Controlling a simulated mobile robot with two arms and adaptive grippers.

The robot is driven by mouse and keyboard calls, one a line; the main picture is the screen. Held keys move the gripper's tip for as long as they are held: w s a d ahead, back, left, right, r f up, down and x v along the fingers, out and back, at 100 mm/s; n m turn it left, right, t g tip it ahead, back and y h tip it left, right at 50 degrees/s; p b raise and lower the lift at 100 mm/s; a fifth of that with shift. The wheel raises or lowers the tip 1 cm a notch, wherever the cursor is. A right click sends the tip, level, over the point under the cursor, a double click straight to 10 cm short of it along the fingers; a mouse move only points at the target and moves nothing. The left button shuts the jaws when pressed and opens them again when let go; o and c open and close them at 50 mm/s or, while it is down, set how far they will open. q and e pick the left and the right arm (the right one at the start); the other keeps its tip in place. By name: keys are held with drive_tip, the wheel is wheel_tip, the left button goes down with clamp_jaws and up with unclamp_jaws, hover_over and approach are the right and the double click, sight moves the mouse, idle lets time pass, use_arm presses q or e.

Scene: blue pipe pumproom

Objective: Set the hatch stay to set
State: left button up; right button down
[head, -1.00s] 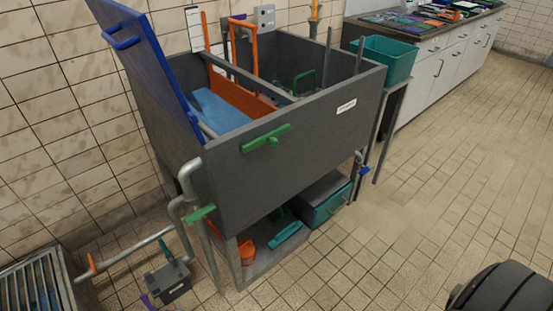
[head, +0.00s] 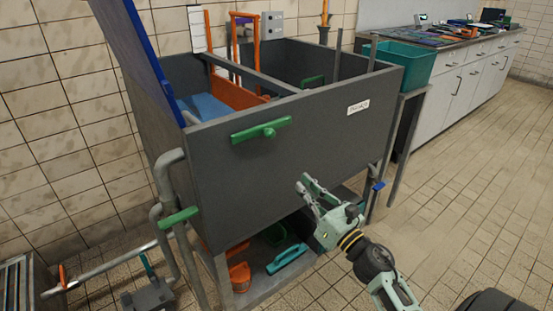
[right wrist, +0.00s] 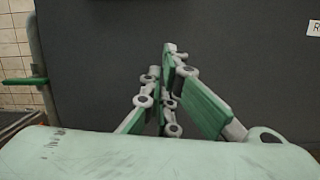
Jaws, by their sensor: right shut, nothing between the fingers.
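A dark grey tank (head: 300,150) stands on legs, with a raised blue hatch panel (head: 137,45) at its left end. I cannot tell which part is the hatch stay. My right gripper (head: 305,184) is in front of the lower part of the front wall, below and right of the handle. It is shut and empty; its fingers converge in the right wrist view (right wrist: 168,62). Whether it touches the wall is unclear. My left gripper is out of view.
A second green handle (head: 179,217) is on the pipe at the tank's left. A teal bin (head: 402,64) stands at the tank's right. Under the tank are a teal item (head: 287,258) and an orange one (head: 239,275). A white cabinet (head: 475,75) is behind. The floor at right is clear.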

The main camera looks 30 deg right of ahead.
sight(272, 146)
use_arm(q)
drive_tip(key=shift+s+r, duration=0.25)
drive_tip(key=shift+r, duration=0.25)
use_arm(e)
drive_tip(key=shift+a+r+n+y, duration=0.15)
drive_tip(key=shift+r+n+y, duration=0.25)
drive_tip(key=shift+r+n, duration=0.4)
drive_tip(key=x, duration=0.5)
drive_tip(key=p+x, duration=0.1)
drive_tip(key=x, duration=0.4)
drive_tip(key=shift+r, duration=0.25)
drive_tip(key=shift+r+p, duration=0.6)
drive_tip(key=shift+r, duration=0.35)
drive_tip(key=shift+r+p, duration=0.3)
drive_tip(key=shift+r, duration=0.65)
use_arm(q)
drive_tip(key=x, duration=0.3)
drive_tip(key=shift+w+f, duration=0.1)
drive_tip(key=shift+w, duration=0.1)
